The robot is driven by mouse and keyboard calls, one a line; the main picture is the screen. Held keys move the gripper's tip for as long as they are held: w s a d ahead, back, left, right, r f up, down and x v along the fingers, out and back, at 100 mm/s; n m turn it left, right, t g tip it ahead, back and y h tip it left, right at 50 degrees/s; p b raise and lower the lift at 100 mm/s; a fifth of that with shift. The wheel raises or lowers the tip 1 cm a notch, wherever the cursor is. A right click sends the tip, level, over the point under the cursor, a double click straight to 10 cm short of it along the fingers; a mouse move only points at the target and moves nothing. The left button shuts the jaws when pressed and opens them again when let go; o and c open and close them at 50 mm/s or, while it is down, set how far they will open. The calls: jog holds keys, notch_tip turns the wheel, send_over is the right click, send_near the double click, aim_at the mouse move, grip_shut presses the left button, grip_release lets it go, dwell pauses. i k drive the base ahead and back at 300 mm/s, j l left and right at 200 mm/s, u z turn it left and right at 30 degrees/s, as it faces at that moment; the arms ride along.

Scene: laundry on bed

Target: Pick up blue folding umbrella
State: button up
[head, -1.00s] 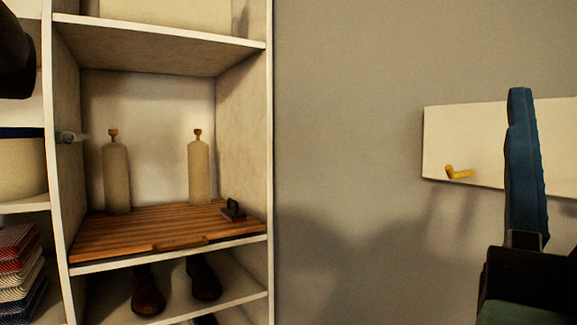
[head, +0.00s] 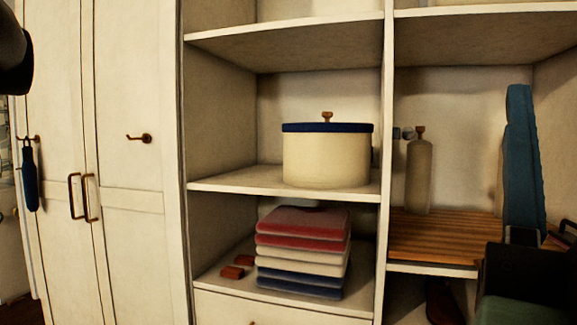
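A slim dark blue object (head: 30,178), which looks like the folding umbrella, hangs upright from a small hook (head: 36,139) at the far left of the head view. It hangs by the pale wardrobe doors, well away from me. I cannot make out the fingers of my gripper anywhere in this view. A dark rounded shape, probably part of my arm, fills the upper left corner. A tall blue shape on a black mount at the right keeps its place as the view turns, so it appears to move with me.
A tall wardrobe (head: 134,243) has closed doors.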

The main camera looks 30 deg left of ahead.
aim_at(29, 169)
jog(key=u, duration=2.35)
